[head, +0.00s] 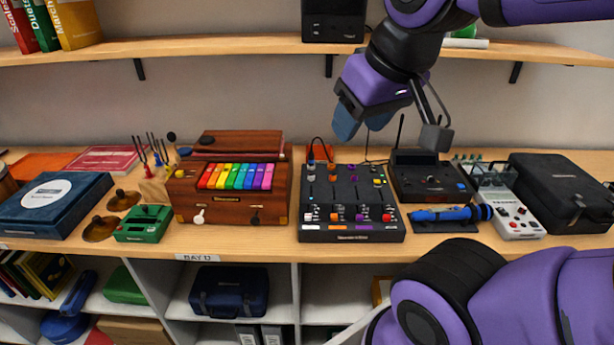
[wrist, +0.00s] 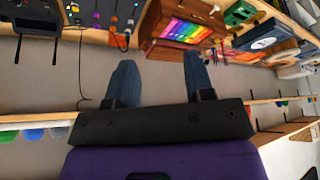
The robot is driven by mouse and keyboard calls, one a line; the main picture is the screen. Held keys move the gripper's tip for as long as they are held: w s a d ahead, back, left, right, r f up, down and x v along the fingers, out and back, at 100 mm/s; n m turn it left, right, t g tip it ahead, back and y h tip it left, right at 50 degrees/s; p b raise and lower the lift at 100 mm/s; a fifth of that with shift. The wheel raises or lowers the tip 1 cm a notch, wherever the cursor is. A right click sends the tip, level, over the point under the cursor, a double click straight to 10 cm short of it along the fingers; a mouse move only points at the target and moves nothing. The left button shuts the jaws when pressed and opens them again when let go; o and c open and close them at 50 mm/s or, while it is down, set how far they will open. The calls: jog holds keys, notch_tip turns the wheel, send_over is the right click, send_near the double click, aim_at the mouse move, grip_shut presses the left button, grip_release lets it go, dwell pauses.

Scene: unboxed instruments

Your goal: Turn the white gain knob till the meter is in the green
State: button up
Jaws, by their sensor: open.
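A black mixer (head: 345,222) stands near the middle of the bench, with rows of coloured knobs and sliders. A pale knob (head: 311,168) sits at its back left, which looks like the white one. The mixer also shows at the upper left of the wrist view (wrist: 104,8). I cannot make out a meter or its reading at this size. My gripper (head: 362,124) is above and behind the mixer, against the wall, apart from everything. Its blue fingers are spread and empty in the wrist view (wrist: 158,62).
A wooden box with rainbow keys (head: 232,207) stands left of the mixer. A black unit (head: 428,187), a blue cylinder (head: 440,214) and a dark case (head: 560,185) are to the right. A cable rises behind the mixer. A shelf (head: 230,45) runs above.

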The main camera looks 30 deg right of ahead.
dwell(0.4)
jog(key=n+g, duration=0.5)
jog(key=n, duration=0.5)
send_over(311, 175)
notch_tip(311, 175, down, 23)
notch_tip(311, 175, down, 11)
jog(key=shift+r, duration=0.1)
grip_shut()
